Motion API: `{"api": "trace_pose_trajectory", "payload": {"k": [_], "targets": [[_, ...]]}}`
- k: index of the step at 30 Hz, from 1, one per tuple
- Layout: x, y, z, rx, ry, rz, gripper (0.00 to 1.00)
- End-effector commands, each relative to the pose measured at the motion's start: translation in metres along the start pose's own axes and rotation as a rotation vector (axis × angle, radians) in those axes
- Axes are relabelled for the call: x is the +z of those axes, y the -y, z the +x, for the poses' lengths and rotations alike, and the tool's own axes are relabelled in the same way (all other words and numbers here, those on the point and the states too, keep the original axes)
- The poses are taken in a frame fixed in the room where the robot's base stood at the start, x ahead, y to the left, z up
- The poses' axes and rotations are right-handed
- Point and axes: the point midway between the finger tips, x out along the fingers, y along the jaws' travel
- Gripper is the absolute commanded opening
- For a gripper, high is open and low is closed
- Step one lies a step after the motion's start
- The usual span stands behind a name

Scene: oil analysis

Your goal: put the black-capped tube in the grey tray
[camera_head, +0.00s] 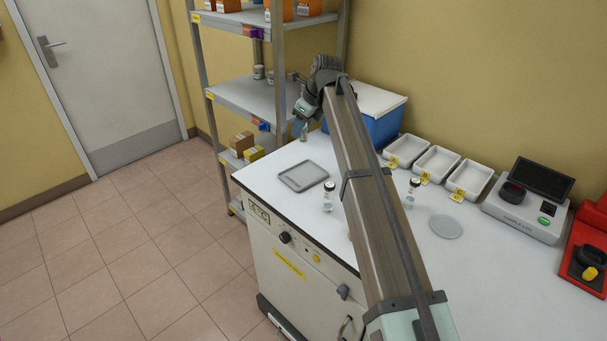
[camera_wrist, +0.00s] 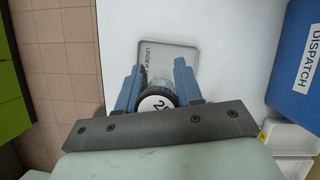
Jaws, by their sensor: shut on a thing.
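My gripper (camera_head: 299,126) is shut on a clear tube (camera_head: 304,134) and holds it above the white bench, near its back left corner. In the wrist view the tube's black cap (camera_wrist: 154,107) with a white numbered label sits between the blue fingers (camera_wrist: 159,68); the number is partly hidden. The grey tray (camera_head: 304,176) lies flat on the bench and looks empty in the head view. It appears below the held tube in the head picture. In the wrist view the tray (camera_wrist: 187,54) lies beyond the fingertips, with lettering partly covered by the gripper.
A blue dispatch box (camera_head: 383,128), white bins (camera_head: 437,163), a round grey disc (camera_head: 446,227) and a scale-like device (camera_head: 525,213) are to the right. A shelf rack (camera_head: 250,92) stands behind left.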

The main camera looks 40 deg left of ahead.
Motion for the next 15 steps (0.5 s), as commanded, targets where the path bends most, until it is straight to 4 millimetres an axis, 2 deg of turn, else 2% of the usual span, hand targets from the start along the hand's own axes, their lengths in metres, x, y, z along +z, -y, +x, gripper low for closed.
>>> {"api": "trace_pose_trajectory", "payload": {"k": [3, 11, 15], "targets": [[-0.007, -0.001, 0.015, 0.000, 0.001, 0.000, 0.06], [-0.015, -0.001, 0.036, 0.000, 0.001, 0.000, 0.06], [-0.023, -0.001, 0.054, 0.001, 0.000, 0.000, 0.06]]}}
